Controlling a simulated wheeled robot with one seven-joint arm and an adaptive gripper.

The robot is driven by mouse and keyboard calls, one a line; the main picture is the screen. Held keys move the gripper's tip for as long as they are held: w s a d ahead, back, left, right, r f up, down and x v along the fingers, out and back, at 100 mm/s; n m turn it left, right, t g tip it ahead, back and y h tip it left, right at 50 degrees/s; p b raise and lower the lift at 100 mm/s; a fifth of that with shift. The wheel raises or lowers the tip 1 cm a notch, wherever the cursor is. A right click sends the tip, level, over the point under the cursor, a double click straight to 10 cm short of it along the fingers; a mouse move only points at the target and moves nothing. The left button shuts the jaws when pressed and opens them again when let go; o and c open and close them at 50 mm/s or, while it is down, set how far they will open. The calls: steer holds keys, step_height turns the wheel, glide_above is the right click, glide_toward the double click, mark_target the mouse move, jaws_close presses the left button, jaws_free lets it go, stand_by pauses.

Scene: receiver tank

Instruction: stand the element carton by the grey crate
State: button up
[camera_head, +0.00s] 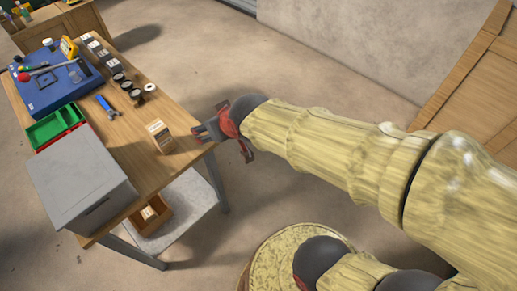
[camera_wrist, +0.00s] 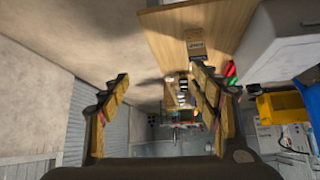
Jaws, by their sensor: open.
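The element carton (camera_head: 160,136) is a small tan and white box standing upright near the right edge of the wooden table (camera_head: 150,98). In the wrist view the carton (camera_wrist: 195,46) is at the upper middle, beyond the right finger. The grey crate (camera_head: 82,182) is a large closed-looking grey box on the near end of the table, left of and nearer than the carton. It also shows at the upper right of the wrist view (camera_wrist: 290,32). My gripper (camera_head: 222,146) is open and empty, just right of the table edge and apart from the carton. Its spread fingers frame the wrist view (camera_wrist: 160,76).
A green tray (camera_head: 56,127) lies behind the crate. Bare tabletop lies between the crate and carton. A wooden box (camera_head: 150,214) sits on the lower shelf.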

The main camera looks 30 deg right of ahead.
steer(key=s+d+r+g, duration=0.1)
steer(key=s+d+r, duration=0.1)
steer(key=s, duration=0.5)
steer(key=s+d+r+m+g+h, duration=0.1)
steer(key=s+d+r+g, duration=0.1)
steer(key=s, duration=0.6)
steer(key=shift+s+d, duration=0.3)
steer(key=shift+d, duration=0.1)
steer(key=shift+r, duration=0.1)
steer(key=shift+c, duration=0.5)
